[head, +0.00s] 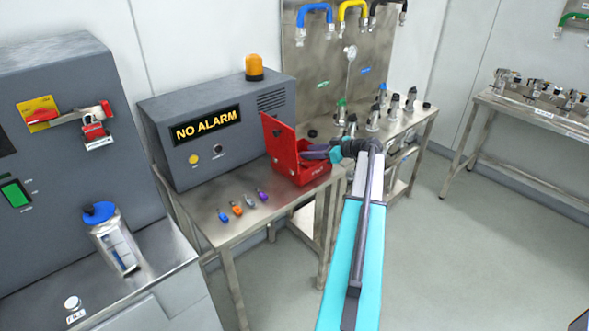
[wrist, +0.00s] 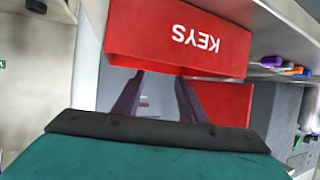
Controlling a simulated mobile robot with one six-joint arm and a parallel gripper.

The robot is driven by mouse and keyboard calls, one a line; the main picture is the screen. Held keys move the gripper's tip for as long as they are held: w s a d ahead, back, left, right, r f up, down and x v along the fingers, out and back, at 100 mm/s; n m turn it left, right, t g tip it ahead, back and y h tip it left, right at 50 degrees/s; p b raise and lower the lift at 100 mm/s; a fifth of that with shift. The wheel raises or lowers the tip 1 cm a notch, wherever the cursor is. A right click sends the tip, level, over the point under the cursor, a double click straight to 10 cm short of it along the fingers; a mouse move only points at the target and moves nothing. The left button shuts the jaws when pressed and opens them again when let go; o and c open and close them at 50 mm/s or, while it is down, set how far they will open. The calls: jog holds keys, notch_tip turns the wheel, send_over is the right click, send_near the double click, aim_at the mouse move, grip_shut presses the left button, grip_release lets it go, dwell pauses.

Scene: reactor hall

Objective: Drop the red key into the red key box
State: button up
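The red key box (head: 301,172) stands on a steel table with its lid (head: 281,142) raised. In the wrist view the box's front (wrist: 180,40) reads KEYS upside down. My gripper (head: 312,153) reaches over the box from the right, with its tips at the opening. In the wrist view its two dark fingers (wrist: 158,78) are apart with a clear gap between them. Their very tips are hidden behind the box's front. I see no red key in either view. The inside of the box is hidden.
A grey NO ALARM unit (head: 222,125) stands behind. A red padlock (head: 93,128) hangs on the left cabinet.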

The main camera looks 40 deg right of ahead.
jog(key=shift+s, duration=0.1)
jog(key=b+v, duration=0.4)
jog(key=v, duration=0.9)
jog(key=shift+s+b, duration=0.3)
jog(key=shift+b, duration=0.1)
jog(key=shift+d, duration=0.1)
dwell(0.4)
